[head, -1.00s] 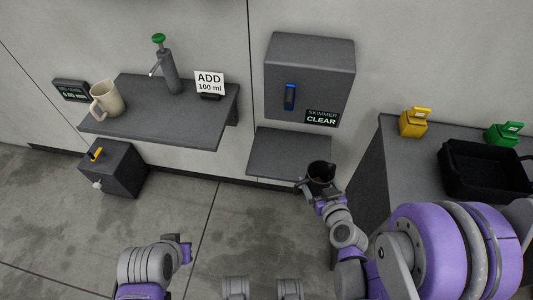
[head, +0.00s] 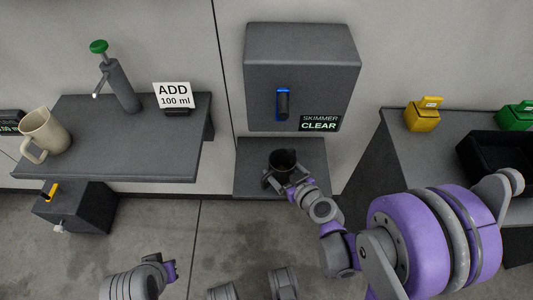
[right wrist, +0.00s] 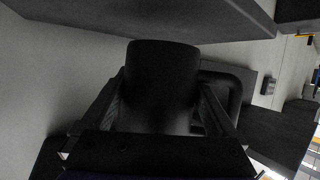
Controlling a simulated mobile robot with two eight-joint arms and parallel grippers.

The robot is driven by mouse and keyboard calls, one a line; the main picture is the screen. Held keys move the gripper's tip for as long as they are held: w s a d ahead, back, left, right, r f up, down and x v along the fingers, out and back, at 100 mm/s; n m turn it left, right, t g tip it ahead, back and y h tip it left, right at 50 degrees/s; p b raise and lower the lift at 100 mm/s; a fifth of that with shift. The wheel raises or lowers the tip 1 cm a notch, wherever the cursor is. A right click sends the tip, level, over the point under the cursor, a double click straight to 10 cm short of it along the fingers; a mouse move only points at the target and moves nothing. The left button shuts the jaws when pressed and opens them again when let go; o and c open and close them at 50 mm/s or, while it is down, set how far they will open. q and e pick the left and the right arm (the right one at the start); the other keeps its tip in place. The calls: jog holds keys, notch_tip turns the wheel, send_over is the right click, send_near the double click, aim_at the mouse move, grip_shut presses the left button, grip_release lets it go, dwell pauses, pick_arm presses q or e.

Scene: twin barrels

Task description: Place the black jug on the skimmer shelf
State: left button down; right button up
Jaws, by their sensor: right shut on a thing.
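The black jug (head: 281,158) is upright in the head view, in front of or over the grey skimmer shelf (head: 317,152). I cannot tell whether its base touches the shelf. My right gripper (head: 285,179) is shut on the jug from the near side. In the right wrist view the dark jug (right wrist: 160,75) sits between the two fingers of the right gripper (right wrist: 160,112). My left gripper (head: 170,270) is low in the head view, away from the jug, and its jaws are too unclear to read.
The skimmer box (head: 300,70) with a blue-framed handle and a "CLEAR" display hangs above the shelf. A shelf (head: 110,160) at left holds a beige jug (head: 45,132) and a pump (head: 118,85). A counter (head: 425,150) with a yellow container (head: 423,117) and black tray (head: 490,160) stands right.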

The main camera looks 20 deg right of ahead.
jog(key=w, duration=0.2)
jog(key=w+a, duration=0.1)
jog(key=w, duration=0.2)
jog(key=w+a, duration=0.1)
jog(key=w, duration=0.2)
jog(key=shift+f+b, duration=0.1)
jog(key=shift+b, duration=0.25)
jog(key=f+b, duration=0.1)
jog(key=w+f, duration=0.1)
jog(key=f, duration=0.1)
jog(key=shift+b, duration=0.4)
jog(key=shift+f, duration=0.2)
jog(key=shift+s, duration=0.1)
jog(key=shift+f, duration=0.15)
jog(key=o, duration=1.1)
